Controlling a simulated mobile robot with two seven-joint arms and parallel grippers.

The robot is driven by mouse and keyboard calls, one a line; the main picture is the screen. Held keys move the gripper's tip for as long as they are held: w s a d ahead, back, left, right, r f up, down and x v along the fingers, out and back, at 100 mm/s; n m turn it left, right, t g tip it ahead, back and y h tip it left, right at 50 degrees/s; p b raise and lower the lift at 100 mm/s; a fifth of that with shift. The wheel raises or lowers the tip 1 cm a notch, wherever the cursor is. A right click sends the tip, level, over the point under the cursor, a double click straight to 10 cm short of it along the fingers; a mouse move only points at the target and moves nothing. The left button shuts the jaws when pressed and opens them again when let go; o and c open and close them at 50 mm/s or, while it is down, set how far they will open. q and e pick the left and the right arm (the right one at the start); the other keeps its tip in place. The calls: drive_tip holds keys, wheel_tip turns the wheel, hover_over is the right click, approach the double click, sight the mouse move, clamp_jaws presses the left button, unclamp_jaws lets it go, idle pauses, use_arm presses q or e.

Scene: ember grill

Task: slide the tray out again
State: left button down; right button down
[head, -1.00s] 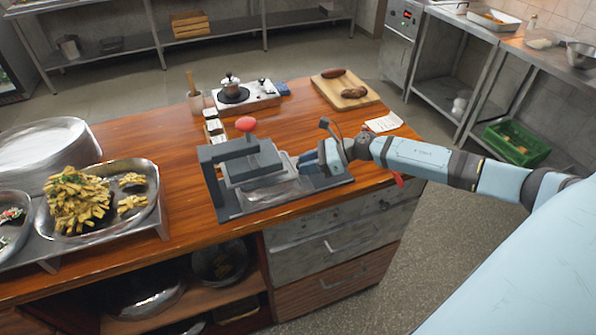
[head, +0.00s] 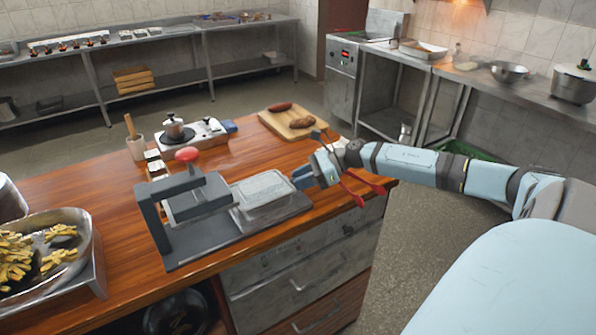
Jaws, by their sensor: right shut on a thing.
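The grey sealing press (head: 165,222) stands on the wooden counter, with a red knob (head: 188,155) on its top. A shallow tray (head: 268,192), with a pale, shiny top, lies on the press's base plate (head: 225,243), to the right of the press head (head: 198,203). Its left end is close to the head; I cannot tell whether a part is still under it. My right gripper (head: 298,180) reaches in from the right and is shut on the tray's right end. The fingertips are small and partly hidden. My left gripper is out of view.
A cutting board (head: 286,119) with dark pieces lies behind my right wrist. A small burner (head: 192,139) with a pot stands at the back. A metal pan of fries (head: 92,240) is at the left.

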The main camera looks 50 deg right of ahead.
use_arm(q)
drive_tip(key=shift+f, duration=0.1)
use_arm(e)
drive_tip(key=c, duration=0.9)
unclamp_jaws()
drive_tip(key=shift+d, duration=0.1)
drive_tip(key=shift+s+d, duration=0.2)
drive_tip(key=shift+d, duration=0.05)
use_arm(q)
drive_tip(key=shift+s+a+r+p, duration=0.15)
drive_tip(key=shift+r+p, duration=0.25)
drive_tip(key=shift+p, duration=0.3)
use_arm(e)
drive_tip(key=v, duration=1.3)
drive_tip(key=shift+r, duration=0.2)
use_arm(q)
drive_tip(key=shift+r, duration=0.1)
